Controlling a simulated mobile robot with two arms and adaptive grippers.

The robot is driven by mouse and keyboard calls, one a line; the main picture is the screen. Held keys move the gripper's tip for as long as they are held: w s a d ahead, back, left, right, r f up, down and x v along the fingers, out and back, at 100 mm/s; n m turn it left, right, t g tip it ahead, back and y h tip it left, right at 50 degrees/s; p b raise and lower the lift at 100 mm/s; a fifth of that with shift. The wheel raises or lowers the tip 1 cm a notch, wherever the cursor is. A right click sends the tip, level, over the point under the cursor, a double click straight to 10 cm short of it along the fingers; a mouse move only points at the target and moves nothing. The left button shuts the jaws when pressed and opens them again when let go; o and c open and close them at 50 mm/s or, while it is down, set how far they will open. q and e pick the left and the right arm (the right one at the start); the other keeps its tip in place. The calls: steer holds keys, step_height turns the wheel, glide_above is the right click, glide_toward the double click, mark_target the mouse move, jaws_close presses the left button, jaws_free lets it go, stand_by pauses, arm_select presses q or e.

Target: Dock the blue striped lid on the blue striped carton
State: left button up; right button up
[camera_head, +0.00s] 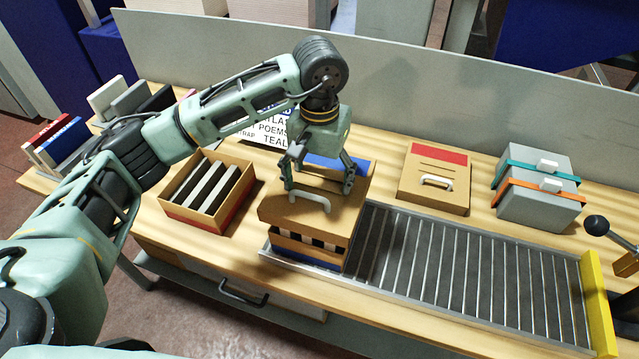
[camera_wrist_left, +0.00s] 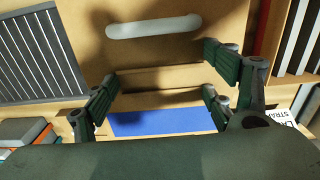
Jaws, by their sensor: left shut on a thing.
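The blue striped lid (camera_head: 275,207) is brown cardboard with a white handle and a blue band on top. My left gripper (camera_head: 318,180) is shut on it, with a finger at each side of a raised cardboard part. The lid is over the blue striped carton (camera_head: 290,252), which stands at the left end of the roller conveyor. Dark and light contents show in a gap between lid and carton at the front; the far side is hidden. My right gripper is not in view.
An open red striped carton (camera_head: 190,217) with upright contents stands left. A red striped lid (camera_head: 425,199) and grey boxes (camera_head: 535,210) with teal and orange bands stand right. The roller conveyor (camera_head: 460,265) is clear up to a yellow end stop (camera_head: 598,300). A grey panel (camera_head: 480,95) stands behind.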

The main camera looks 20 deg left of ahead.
mark_target(320, 184)
arm_select(q)
step_height(320, 184, down, 3)
steer(key=shift+f+p, duration=0.2)
steer(key=shift+p, duration=0.85)
steer(key=shift+f, duration=0.35)
steer(key=shift+f+b, duration=0.25)
steer(key=shift+b, duration=0.15)
steer(key=shift+f+b, duration=0.25)
steer(key=shift+b, duration=0.15)
steer(key=o, duration=1.5)
steer(key=shift+r, duration=0.1)
steer(key=shift+o, duration=0.2)
